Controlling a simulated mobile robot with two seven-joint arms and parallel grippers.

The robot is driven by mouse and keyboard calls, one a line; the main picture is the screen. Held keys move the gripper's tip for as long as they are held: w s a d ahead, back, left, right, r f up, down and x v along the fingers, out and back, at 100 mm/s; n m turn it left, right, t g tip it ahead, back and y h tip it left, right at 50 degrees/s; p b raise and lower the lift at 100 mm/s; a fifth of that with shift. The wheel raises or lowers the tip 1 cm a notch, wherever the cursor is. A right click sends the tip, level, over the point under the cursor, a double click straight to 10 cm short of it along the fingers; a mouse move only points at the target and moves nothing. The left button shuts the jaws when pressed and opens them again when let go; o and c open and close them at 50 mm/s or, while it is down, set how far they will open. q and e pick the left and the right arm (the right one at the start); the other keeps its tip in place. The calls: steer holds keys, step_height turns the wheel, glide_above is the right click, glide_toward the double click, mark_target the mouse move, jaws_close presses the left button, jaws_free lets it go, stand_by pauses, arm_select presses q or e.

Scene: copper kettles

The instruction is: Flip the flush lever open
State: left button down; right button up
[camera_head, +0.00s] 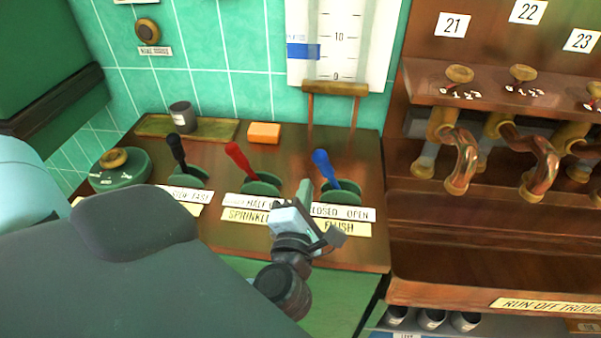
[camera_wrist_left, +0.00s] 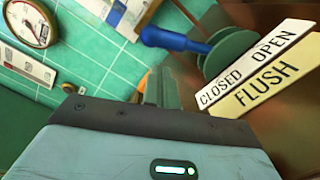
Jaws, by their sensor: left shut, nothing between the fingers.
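The flush lever (camera_head: 325,168) has a blue handle on a round green base (camera_head: 345,192) and leans left, toward the CLOSED side of its label. It also shows at the top of the left wrist view (camera_wrist_left: 172,39). The CLOSED/OPEN label (camera_head: 350,213) and yellow FLUSH label (camera_head: 345,228) sit in front of the base. My left gripper (camera_head: 305,190) is shut and empty, just left of the blue lever and in front of it; its fingers (camera_wrist_left: 158,88) point toward the panel in the wrist view. I see no contact with the lever. My right gripper is out of view.
A red lever (camera_head: 238,160) and a black lever (camera_head: 177,150) stand to the left on the same wooden panel. An orange block (camera_head: 264,132) and grey cup (camera_head: 181,116) lie behind. Copper pipes (camera_head: 462,160) and a trough (camera_head: 450,285) are on the right.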

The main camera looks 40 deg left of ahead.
mark_target(329, 174)
arm_select(q)
steer(key=shift+x, duration=2)
